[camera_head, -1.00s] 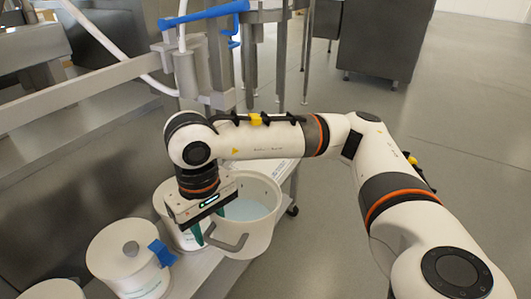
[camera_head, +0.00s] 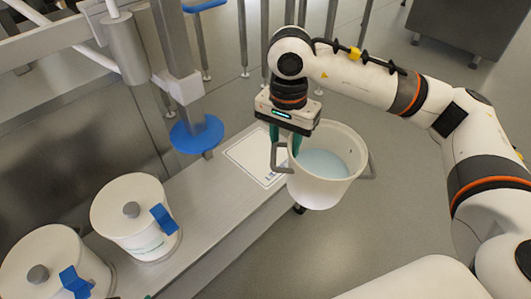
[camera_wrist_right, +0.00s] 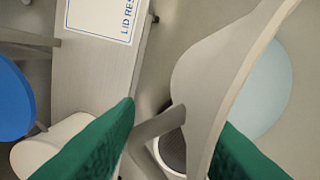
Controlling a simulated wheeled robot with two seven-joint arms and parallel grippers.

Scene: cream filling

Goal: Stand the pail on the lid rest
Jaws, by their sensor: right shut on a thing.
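The pail (camera_head: 325,190) is a white open tub with pale bluish-white contents and grey side handles. My right gripper (camera_head: 285,143) is shut on its near-left side, at the handle and rim. The right wrist view shows the green fingers (camera_wrist_right: 172,140) on either side of the pail's wall and handle (camera_wrist_right: 155,125). The pail looks upright and hangs in the air just right of the bench edge. The lid rest (camera_head: 247,150) is a white marked sheet on the bench, left of the pail; its lettering shows in the right wrist view (camera_wrist_right: 105,14). My left gripper is out of view.
Two lidded white pails with blue clips stand on the bench (camera_head: 190,235): one (camera_head: 130,195) nearer the lid rest, one (camera_head: 55,255) at bottom left. A blue disc (camera_head: 197,134) under a metal post stands left of the lid rest. The lid rest looks bare.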

